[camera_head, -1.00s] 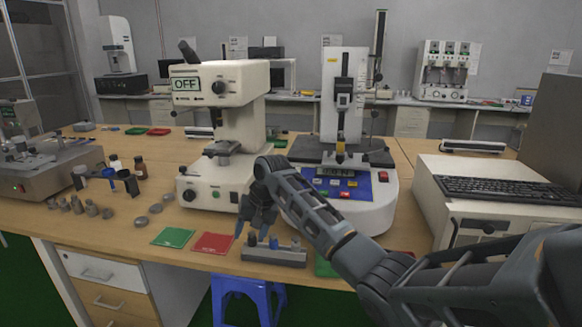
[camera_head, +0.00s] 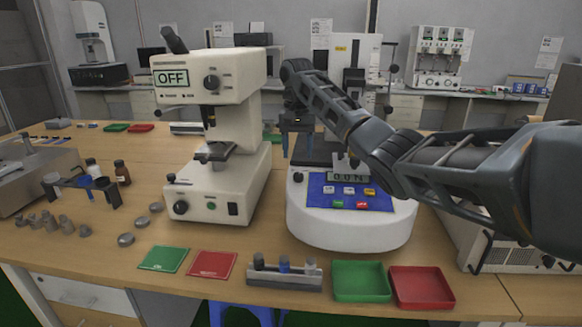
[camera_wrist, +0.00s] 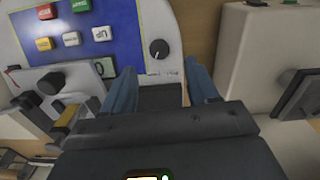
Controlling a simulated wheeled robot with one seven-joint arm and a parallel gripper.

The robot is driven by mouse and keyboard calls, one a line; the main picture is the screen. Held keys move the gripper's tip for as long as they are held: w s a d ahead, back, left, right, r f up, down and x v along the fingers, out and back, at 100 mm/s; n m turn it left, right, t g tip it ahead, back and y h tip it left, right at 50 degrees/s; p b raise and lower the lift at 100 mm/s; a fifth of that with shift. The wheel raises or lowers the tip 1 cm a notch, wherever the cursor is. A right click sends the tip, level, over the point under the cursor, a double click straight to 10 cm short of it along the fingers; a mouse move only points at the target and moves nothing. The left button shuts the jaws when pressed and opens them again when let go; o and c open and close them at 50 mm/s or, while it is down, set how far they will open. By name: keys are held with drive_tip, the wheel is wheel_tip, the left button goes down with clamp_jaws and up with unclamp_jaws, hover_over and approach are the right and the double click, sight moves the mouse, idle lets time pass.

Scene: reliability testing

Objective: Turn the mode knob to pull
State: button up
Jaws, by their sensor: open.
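A small round black knob (camera_wrist: 160,49) sits on the white base of the test stand (camera_head: 340,235), beside its blue button panel. The knob also shows at the left of that base in the head view (camera_head: 298,178). A light mark shows on it, but the lettering beside it is too small to read. My gripper (camera_head: 298,150) is open and empty above the left side of the stand. In the wrist view my gripper (camera_wrist: 163,88) has its blue fingers spread, with the knob just beyond the gap between them, apart from both.
A white microscope-like tester (camera_head: 220,95) with an OFF screen stands close left of my gripper. The stand's column (camera_head: 347,55) is close behind my arm. Green (camera_head: 362,282) and red (camera_head: 420,288) trays and a block with several pegs (camera_head: 285,275) lie in front.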

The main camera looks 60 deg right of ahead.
sight(298, 175)
wheel_tip(298, 175, down, 8)
drive_tip(key=shift+s+d+r+p, duration=0.1)
drive_tip(key=shift+d+r+p, duration=0.05)
drive_tip(key=shift+r+p, duration=0.15)
drive_tip(key=c, duration=1)
